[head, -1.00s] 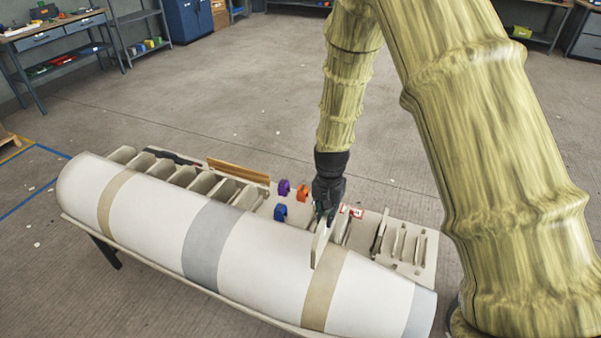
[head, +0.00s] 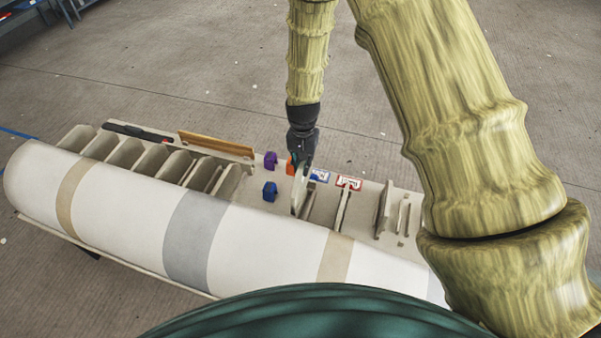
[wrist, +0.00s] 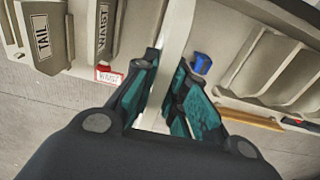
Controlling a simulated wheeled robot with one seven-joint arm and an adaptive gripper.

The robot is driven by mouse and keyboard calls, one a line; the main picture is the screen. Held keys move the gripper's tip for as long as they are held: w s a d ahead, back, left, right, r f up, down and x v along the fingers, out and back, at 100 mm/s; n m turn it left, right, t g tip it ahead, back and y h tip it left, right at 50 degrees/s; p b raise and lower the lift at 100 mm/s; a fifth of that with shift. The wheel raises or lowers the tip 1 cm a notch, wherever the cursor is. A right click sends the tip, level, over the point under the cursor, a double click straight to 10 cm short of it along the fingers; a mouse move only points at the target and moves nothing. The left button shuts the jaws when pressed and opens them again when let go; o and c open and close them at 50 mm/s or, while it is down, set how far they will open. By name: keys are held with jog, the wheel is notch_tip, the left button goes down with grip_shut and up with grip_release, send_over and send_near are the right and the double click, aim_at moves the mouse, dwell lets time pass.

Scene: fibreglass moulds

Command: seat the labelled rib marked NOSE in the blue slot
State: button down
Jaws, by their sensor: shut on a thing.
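My gripper (head: 303,160) is shut on a pale, thin rib (head: 298,192), which also shows edge-on between the fingers in the wrist view (wrist: 176,40). The rib hangs upright by the bench-side edge of the white mould (head: 262,240). No lettering on it is readable. A blue-edged label (head: 319,175) lies just right of my gripper; its wording is too small to read. The slot by that label is largely hidden by the rib and fingers. I cannot tell whether the rib's lower edge is in the slot or above it.
A rib marked TAIL (wrist: 42,45) stands beyond. Blue (head: 269,191) and purple (head: 270,160) clamps stand left of the rib. A wooden strip (head: 216,145) lies behind the compartments.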

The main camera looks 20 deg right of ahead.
aim_at(303, 187)
notch_tip(303, 187, down, 6)
jog(key=shift+d+f+b, duration=0.1)
jog(key=shift+f+b, duration=0.05)
jog(key=shift+b, duration=0.6)
jog(key=shift+s, duration=0.15)
jog(key=shift+s+f, duration=0.1)
jog(key=shift+f, duration=0.15)
jog(key=shift+f+b, duration=1.2)
jog(key=shift+f, duration=1.35)
jog(key=shift+f+b, duration=0.95)
jog(key=shift+f, duration=1.6)
dwell(0.5)
jog(key=c, duration=1.4)
grip_release()
jog(key=shift+o, duration=0.2)
